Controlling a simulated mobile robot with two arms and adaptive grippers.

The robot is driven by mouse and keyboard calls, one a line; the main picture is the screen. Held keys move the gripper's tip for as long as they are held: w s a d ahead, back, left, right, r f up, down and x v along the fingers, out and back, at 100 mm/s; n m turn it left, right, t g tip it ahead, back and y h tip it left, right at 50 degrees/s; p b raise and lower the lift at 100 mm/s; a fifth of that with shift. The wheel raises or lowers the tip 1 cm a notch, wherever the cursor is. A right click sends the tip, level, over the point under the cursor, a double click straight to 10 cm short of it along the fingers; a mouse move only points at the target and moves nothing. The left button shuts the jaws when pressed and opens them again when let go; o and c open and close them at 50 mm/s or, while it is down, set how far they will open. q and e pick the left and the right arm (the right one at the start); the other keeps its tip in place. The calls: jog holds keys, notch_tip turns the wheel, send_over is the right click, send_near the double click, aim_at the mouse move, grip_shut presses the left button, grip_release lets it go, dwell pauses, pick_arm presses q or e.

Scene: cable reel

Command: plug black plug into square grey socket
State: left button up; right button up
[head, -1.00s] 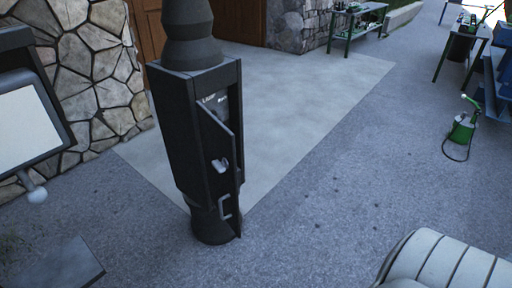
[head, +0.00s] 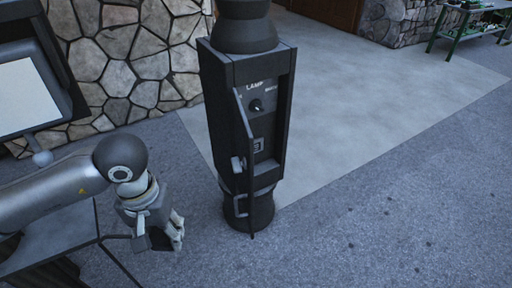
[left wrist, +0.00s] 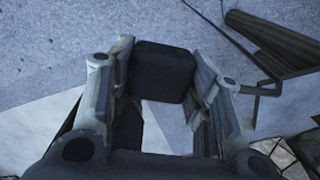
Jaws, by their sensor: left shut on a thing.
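My left gripper (head: 168,228) is low in front of and to the left of the dark post (head: 219,125) in the head view. In the left wrist view the gripper (left wrist: 160,85) is shut on a black, block-like plug (left wrist: 162,72), held between its fingers. The plug is a dark patch by the fingers in the head view (head: 158,240). The square grey socket (head: 258,145) is inside the post's opening, below a black knob marked LAMP (head: 256,105). The plug is apart from the socket. My right gripper is not in view.
The post's narrow door (head: 243,165) stands open, with a handle, along the left side of the opening. A dark table (head: 55,238) is at the lower left, a white-panelled screen (head: 25,95) above it. A stone wall (head: 130,65) is behind.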

pick_arm(q)
jog(key=shift+w+d, duration=0.1)
jog(key=shift+d, duration=0.05)
jog(key=s+f, duration=0.4)
jog(key=f, duration=1.1)
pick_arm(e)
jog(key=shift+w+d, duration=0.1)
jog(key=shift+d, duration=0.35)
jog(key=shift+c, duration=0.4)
